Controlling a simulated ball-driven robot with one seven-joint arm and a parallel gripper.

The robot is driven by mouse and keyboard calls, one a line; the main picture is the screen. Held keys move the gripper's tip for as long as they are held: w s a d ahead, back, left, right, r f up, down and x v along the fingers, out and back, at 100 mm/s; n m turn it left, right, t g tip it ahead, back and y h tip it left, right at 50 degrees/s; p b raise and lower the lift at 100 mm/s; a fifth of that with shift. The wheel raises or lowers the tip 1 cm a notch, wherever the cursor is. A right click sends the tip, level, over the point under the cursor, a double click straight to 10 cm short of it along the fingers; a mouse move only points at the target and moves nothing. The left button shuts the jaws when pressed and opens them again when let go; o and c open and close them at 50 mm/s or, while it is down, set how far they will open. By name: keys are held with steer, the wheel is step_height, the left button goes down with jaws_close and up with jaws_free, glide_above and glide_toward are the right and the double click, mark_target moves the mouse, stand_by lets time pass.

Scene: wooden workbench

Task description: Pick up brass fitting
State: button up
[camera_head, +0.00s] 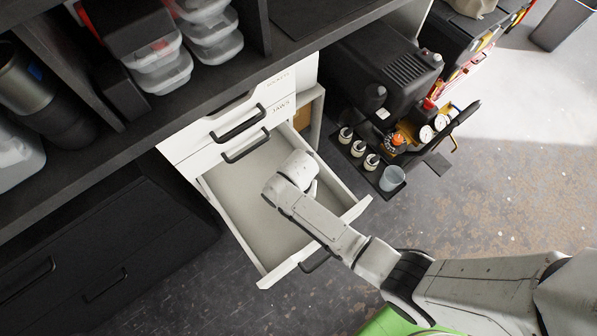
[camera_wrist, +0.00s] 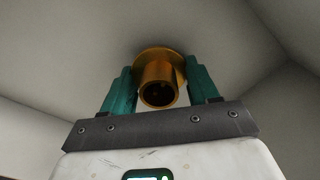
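The brass fitting (camera_wrist: 158,82) shows in the wrist view, with its round hollow barrel towards the camera and its wider flange behind. My gripper (camera_wrist: 160,75) has its two teal fingers on either side of the fitting. The fingertips appear at or very near the flange edges, while gaps show beside the barrel. I cannot tell whether they press on it, or whether it rests on the drawer floor. In the head view, my wrist reaches into the open white drawer (camera_head: 235,200) and hides the fitting and fingers.
The drawer's front panel (camera_head: 315,243) and side walls stand close around my wrist. Shut drawers (camera_head: 240,122) are above it. To the right are a black machine (camera_head: 380,80), small white-capped bottles (camera_head: 358,148) and a pale cup (camera_head: 391,178). The drawer floor looks otherwise bare where visible.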

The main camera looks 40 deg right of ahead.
steer(key=shift+c, duration=1.4)
steer(key=shift+r, duration=0.15)
